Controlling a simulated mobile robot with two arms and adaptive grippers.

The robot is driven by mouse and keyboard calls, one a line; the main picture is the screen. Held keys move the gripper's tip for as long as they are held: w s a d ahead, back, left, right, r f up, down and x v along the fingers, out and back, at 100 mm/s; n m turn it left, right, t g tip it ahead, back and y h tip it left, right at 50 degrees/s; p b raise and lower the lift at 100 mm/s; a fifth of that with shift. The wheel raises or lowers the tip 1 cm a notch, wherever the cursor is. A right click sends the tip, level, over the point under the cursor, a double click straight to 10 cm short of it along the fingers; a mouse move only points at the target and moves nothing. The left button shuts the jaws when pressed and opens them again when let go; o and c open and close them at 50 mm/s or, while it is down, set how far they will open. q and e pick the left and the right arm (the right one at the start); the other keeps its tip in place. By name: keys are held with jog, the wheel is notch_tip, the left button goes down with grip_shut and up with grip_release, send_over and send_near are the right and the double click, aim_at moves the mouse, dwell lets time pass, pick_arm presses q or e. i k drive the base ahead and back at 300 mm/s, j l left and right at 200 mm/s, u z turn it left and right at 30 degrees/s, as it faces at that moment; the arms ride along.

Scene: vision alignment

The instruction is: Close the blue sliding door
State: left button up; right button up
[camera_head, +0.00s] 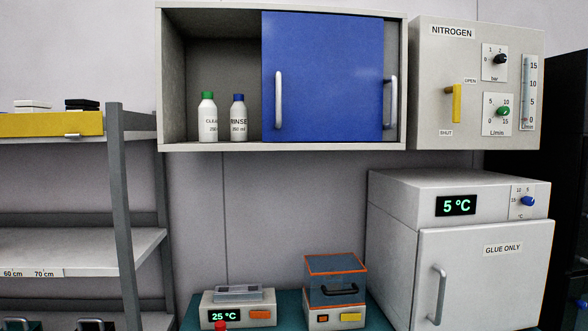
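The blue sliding door (325,80) is on a grey wall cabinet (280,147) in the upper middle of the head view. It covers the middle and much of the right of the cabinet front. A vertical silver handle (278,100) is near its left edge. The left part of the cabinet is open. Inside stand a bottle with a green cap (208,118) and a bottle with a blue cap (238,118). Another silver handle (391,102) shows at the right, just past the blue door's edge. Neither of my grippers is in view.
A nitrogen panel (470,140) with a yellow lever hangs right of the cabinet. Below it stands a white "GLUE ONLY" unit (485,275). A shelf rack (120,190) is at the left. Small devices (237,308) sit on a teal surface below. The wall under the cabinet is clear.

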aim_at(322, 75)
jog(key=i+j, duration=0.2)
jog(key=i, duration=0.25)
jog(key=i+j, duration=0.2)
jog(key=i, duration=0.2)
